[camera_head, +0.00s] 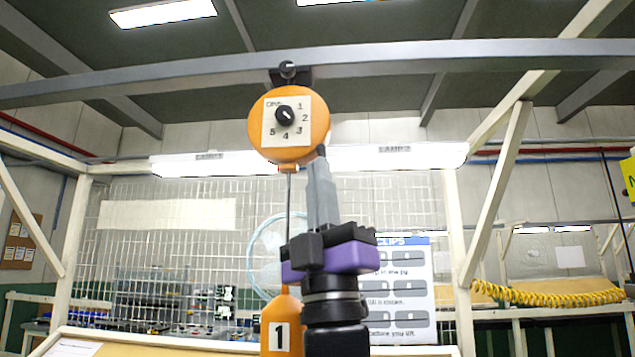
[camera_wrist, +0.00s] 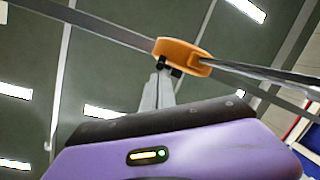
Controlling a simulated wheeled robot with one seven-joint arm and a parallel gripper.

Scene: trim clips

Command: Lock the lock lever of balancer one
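Balancer one is a round orange body (camera_head: 290,148) under the grey overhead rail. Its white face carries a black knob (camera_head: 285,113) ringed by numbers. A cable runs down from it to an orange handle marked 1 (camera_head: 279,338). My gripper (camera_head: 321,165) points upward, its grey fingers close to the balancer's lower right edge. In the wrist view the balancer (camera_wrist: 185,52) is just beyond the fingertips (camera_wrist: 160,75), with small black parts beside them. I cannot tell which part is the lock lever, whether the fingers touch it, or how far apart they are.
The grey rail (camera_head: 150,86) crosses overhead, with a bright lamp bar (camera_head: 400,157) behind the balancer. A mesh panel (camera_head: 130,255), a blue-rimmed fan and an instruction board (camera_head: 403,290) stand behind my arm. A yellow coiled hose (camera_head: 550,297) hangs at right.

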